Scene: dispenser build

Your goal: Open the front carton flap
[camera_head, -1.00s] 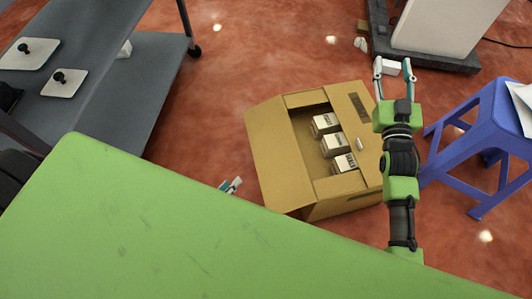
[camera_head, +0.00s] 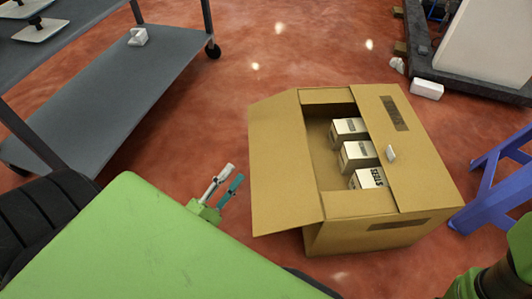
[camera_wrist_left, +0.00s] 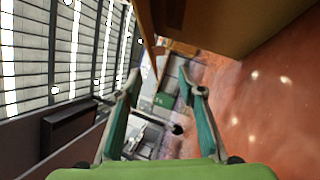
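The cardboard carton (camera_head: 420,180) stands on the floor in the head view. Its left flap (camera_head: 280,160) is swung outward. Its right flap (camera_head: 405,130) lies flat over the right part of the top. Through the opening show several small white boxes (camera_head: 357,154). My left gripper (camera_head: 235,173) is open and empty, left of the swung-out flap and apart from it. In the left wrist view its fingers (camera_wrist_left: 158,74) are spread, with a brown carton surface (camera_wrist_left: 235,25) above right. My right arm shows at the bottom right corner; its gripper is out of view.
The green surface (camera_head: 150,250) fills the lower left. A grey shelf cart (camera_head: 110,90) stands at the upper left. A blue stool (camera_head: 490,190) is close to the carton's right. A dark platform (camera_head: 465,75) is at the upper right.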

